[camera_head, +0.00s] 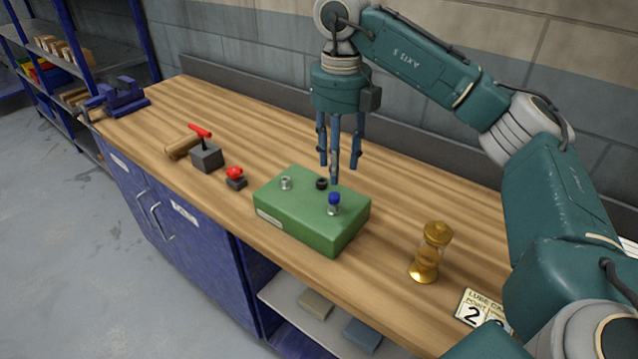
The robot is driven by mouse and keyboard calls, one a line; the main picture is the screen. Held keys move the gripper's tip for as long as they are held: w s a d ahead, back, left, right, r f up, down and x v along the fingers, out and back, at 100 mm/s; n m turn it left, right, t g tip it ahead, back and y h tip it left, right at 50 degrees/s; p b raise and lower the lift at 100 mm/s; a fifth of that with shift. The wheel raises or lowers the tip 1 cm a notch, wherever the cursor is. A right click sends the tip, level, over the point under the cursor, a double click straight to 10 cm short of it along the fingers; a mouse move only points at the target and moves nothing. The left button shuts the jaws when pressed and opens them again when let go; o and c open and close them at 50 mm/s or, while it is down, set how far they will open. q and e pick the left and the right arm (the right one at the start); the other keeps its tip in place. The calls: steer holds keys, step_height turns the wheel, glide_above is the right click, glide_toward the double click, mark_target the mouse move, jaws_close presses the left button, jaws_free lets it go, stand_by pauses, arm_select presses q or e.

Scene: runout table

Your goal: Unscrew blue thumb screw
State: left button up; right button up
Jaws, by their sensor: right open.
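The blue thumb screw (334,198) stands upright on a silver post near the right end of the top of a green box (298,243). The box sits on the wooden bench. A silver fitting (286,183) and a black knob (321,183) are also on the box top. My right gripper (338,165) points down with its fingers apart and empty. In the picture its fingertips appear just above the black knob and the blue screw, with no clear contact. My left gripper is out of view.
A wall stands behind.

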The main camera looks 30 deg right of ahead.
mark_target(334, 195)
steer(key=shift+w+f, duration=0.55)
steer(key=shift+f, duration=0.05)
steer(key=f, duration=0.1)
steer(key=s+f+p, duration=0.1)
steer(key=f, duration=0.1)
steer(key=shift+s+f, duration=0.1)
steer(key=shift+f, duration=0.35)
step_height(334, 195, down, 4)
steer(key=shift+a+f+p, duration=0.1)
steer(key=shift+f+p, duration=0.05)
steer(key=shift+p, duration=0.8)
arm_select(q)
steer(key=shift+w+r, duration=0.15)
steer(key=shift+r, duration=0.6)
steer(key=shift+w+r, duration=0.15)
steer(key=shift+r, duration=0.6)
arm_select(e)
steer(key=shift+w+f, duration=0.2)
steer(key=shift+f, duration=0.4)
jaws_close()
